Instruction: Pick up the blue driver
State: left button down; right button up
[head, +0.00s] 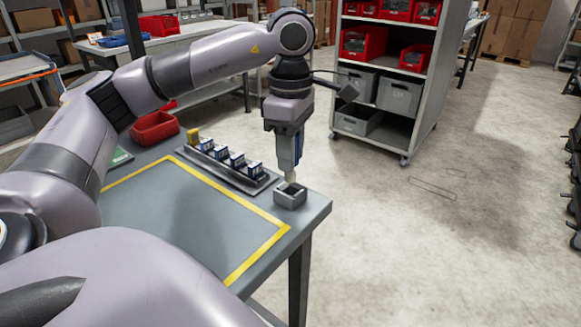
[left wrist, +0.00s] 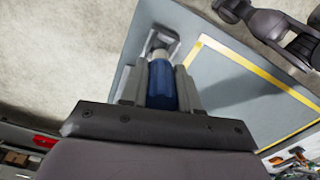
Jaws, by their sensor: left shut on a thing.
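The blue driver (head: 298,149) is upright between the fingers of my left gripper (head: 289,160), near the table's right corner. In the left wrist view the driver's blue handle (left wrist: 161,86) lies between the two grey fingers, and the left gripper (left wrist: 162,88) is shut on it. The driver's pale lower end points down at a small grey square holder (head: 290,198). I cannot tell whether its tip is still inside the holder, which also shows in the left wrist view (left wrist: 173,45). My right gripper is not in view.
A dark rack (head: 262,184) with several small blue-and-white boxes and a yellow one stands left of the holder. A red bin (head: 154,128) is farther back. Yellow tape (head: 258,258) frames a clear area on the grey table. A wheeled shelf (head: 428,112) stands beyond.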

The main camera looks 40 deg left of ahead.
pick_arm(q)
notch_tip(320, 180, up, 15)
jog(key=p, duration=0.5)
jog(key=c, duration=1.4)
grip_release()
grip_shut()
notch_tip(320, 180, up, 5)
jog(key=p, duration=0.5)
